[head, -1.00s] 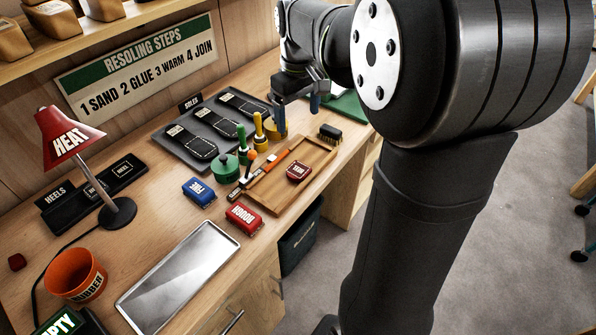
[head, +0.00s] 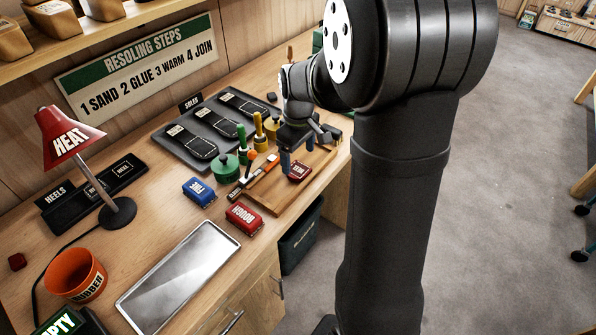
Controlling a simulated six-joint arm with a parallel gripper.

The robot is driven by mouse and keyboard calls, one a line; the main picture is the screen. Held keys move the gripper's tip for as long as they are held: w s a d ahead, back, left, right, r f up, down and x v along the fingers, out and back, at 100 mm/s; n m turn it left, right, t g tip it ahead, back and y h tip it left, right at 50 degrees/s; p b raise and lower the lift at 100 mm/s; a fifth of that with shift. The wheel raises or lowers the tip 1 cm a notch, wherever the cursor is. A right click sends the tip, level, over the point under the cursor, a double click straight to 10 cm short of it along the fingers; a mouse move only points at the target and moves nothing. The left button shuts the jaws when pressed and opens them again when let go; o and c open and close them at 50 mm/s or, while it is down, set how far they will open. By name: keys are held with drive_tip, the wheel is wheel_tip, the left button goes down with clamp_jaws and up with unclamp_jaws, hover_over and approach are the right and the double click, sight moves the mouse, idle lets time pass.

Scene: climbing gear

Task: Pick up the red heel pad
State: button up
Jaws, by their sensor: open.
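The red heel pad (head: 299,171) is a small dark red block with a pale label too small to read. It lies on the wooden tray (head: 268,207) near the middle of the bench. My gripper (head: 298,152) is open and empty, pointing down just behind the pad. One finger shows near the pad's far left side, the other farther right. The gap between fingertips and pad is hard to judge. My arm hides part of the bench behind.
A hammer (head: 250,182) lies by the tray's left edge. Red ROUGH (head: 243,217) and blue FINE (head: 198,191) blocks are nearby. Green and yellow pots (head: 225,165) stand left of my gripper. A metal tray (head: 180,277) and orange RUBBER cup (head: 75,275) are in front.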

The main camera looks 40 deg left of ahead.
sight(297, 170)
drive_tip(key=f, duration=0.5)
drive_tip(key=shift+w+a+f, duration=0.1)
drive_tip(key=shift+a+f, duration=0.05)
drive_tip(key=shift+a, duration=0.05)
drive_tip(key=c, duration=1.1)
